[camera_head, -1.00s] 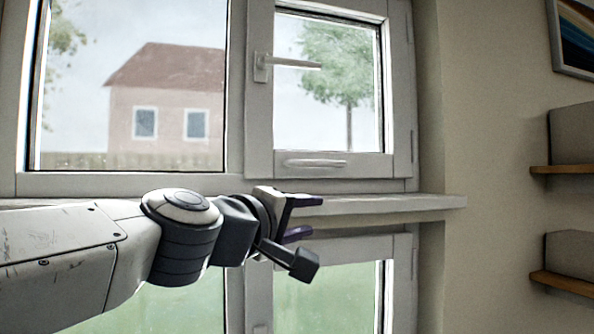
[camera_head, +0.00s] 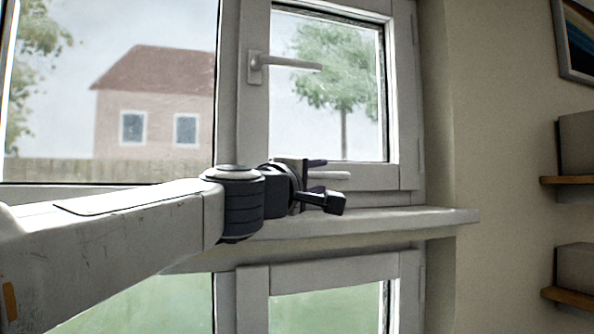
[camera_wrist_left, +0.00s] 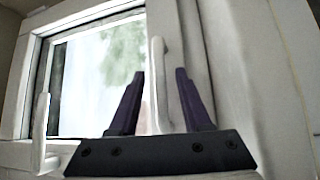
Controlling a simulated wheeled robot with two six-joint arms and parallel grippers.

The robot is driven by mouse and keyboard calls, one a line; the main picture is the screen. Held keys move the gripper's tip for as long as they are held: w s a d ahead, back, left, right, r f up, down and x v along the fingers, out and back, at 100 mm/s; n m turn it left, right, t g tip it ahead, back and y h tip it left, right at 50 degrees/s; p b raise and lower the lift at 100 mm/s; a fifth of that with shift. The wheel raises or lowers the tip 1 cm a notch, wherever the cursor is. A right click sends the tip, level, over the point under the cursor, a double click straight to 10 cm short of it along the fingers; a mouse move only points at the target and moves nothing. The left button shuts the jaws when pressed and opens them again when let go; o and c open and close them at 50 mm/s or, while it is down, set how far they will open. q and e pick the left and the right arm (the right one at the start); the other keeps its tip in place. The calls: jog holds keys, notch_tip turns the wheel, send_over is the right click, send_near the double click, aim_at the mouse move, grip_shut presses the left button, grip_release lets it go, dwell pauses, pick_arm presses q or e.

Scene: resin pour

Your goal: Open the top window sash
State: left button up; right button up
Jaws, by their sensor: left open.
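The top window sash (camera_head: 404,90) is a light grey frame around a pane and looks shut. Its lever handle (camera_head: 290,64) on the left side lies horizontal, pointing right; it also shows at the left of the wrist view (camera_wrist_left: 40,130). A pale pull bar (camera_head: 330,175) runs along the sash's bottom rail, partly hidden by my gripper. My left gripper (camera_head: 318,174) is open at the pull bar. In the wrist view the bar (camera_wrist_left: 157,70) appears between the two purple fingers (camera_wrist_left: 160,76), with gaps on both sides; whether its depth is between them is unclear.
A window sill (camera_head: 400,222) juts out just below my left gripper. A lower window part (camera_head: 340,272) is beneath it, and a large fixed pane (camera_head: 150,80) is to the left. Shelves with boxes (camera_head: 575,143) are on the right wall.

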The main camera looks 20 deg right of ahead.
pick_arm(q)
jog(key=shift+x, duration=1.05)
jog(key=shift+c, duration=0.2)
grip_shut()
dwell(0.5)
